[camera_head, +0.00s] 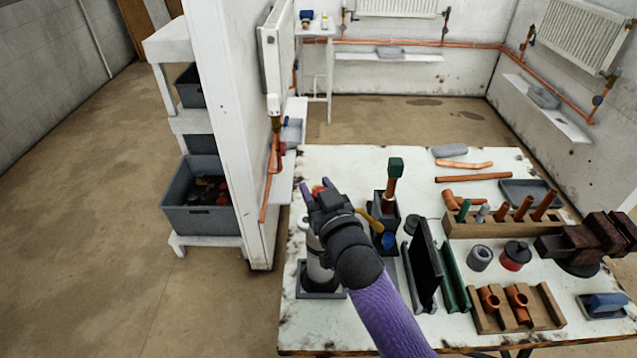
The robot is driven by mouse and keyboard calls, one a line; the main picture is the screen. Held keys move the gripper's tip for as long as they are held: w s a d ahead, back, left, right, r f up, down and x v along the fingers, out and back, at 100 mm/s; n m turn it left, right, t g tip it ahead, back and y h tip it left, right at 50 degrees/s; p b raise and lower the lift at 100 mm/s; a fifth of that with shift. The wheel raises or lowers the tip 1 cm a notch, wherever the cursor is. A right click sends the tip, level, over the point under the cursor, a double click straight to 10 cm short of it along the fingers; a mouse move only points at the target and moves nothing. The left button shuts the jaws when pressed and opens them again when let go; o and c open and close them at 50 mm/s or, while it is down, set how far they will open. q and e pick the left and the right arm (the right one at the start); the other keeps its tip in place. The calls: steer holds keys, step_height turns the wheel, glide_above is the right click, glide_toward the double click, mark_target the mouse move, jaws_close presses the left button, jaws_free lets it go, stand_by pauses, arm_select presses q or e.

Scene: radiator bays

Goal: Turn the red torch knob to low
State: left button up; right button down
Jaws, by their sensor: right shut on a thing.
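The torch (318,262) is a grey cylinder standing upright at the left side of the white work table. Its red knob (318,189) shows as a small red patch between the fingertips of my right gripper (319,188). My right gripper is shut on the knob, with its purple-sleeved arm coming in from the bottom right. The gripper and wrist hide most of the torch's top and the knob, so the knob's setting cannot be read. My left gripper is out of view.
The torch stands in a dark tray (309,293) near the table's left edge. Just right are a dark holder with a green-topped copper piece (395,168), and upright black panels (424,265). Copper fittings in wooden racks (505,222) and a vise (575,244) crowd the right side.

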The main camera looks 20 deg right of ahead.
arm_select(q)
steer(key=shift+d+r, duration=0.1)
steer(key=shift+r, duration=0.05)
arm_select(e)
steer(key=c, duration=0.6)
jaws_free()
steer(key=o, duration=0.4)
steer(key=shift+c, duration=0.2)
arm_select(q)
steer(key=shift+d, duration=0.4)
arm_select(e)
steer(key=shift+s, duration=0.1)
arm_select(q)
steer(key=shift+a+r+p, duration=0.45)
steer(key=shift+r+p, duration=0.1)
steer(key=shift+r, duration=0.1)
arm_select(e)
steer(key=s+d, duration=0.1)
steer(key=s, duration=0.8)
steer(key=shift+s, duration=0.35)
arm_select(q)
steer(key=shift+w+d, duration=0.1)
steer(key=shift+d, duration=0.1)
